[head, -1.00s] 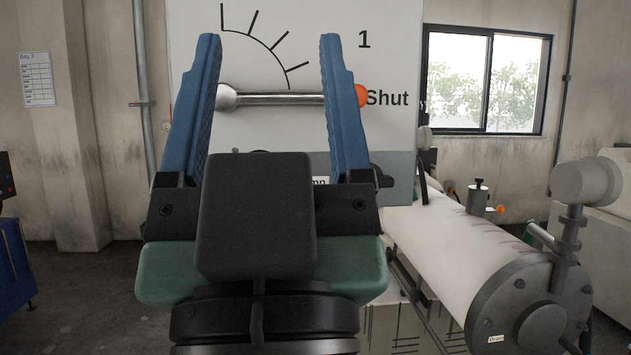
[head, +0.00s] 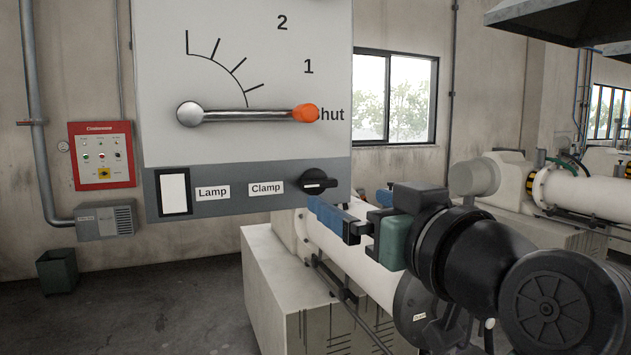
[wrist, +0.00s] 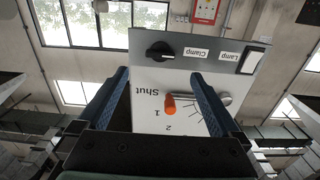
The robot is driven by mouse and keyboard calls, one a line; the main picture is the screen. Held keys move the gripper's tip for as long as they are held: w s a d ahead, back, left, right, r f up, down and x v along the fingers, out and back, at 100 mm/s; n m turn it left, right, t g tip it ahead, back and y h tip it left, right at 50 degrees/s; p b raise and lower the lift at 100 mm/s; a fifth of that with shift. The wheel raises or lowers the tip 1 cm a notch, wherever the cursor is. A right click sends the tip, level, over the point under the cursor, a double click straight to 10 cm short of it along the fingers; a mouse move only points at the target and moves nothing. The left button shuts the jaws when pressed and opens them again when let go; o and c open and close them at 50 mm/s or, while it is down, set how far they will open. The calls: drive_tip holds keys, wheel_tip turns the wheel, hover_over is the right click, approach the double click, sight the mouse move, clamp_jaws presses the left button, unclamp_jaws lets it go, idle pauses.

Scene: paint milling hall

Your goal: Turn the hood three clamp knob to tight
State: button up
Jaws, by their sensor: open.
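The black clamp knob (head: 319,182) sits at the right end of the grey strip along the bottom of the panel, beside the "Clamp" label (head: 266,188). In the wrist view the knob (wrist: 159,51) shows upside down, beyond the fingers. My gripper (head: 335,210) is low and to the right, apart from the knob, with blue fingers open and nothing between them. The panel's lever (head: 245,115) lies level with its orange tip (head: 305,113) at "Shut". I cannot read a tight mark by the knob.
A white lamp switch (head: 174,192) is at the strip's left. A white cylinder machine (head: 345,255) stands below and behind my gripper. A red control box (head: 102,155) hangs on the left wall. The floor at the left is mostly clear.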

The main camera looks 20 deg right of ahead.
sight(321, 185)
drive_tip(key=w+p, duration=0.1)
drive_tip(key=w, duration=0.4)
drive_tip(key=w+p, duration=0.2)
drive_tip(key=w, duration=0.3)
drive_tip(key=shift+a+p, duration=0.2)
drive_tip(key=shift+p, duration=0.1)
drive_tip(key=c, duration=1.4)
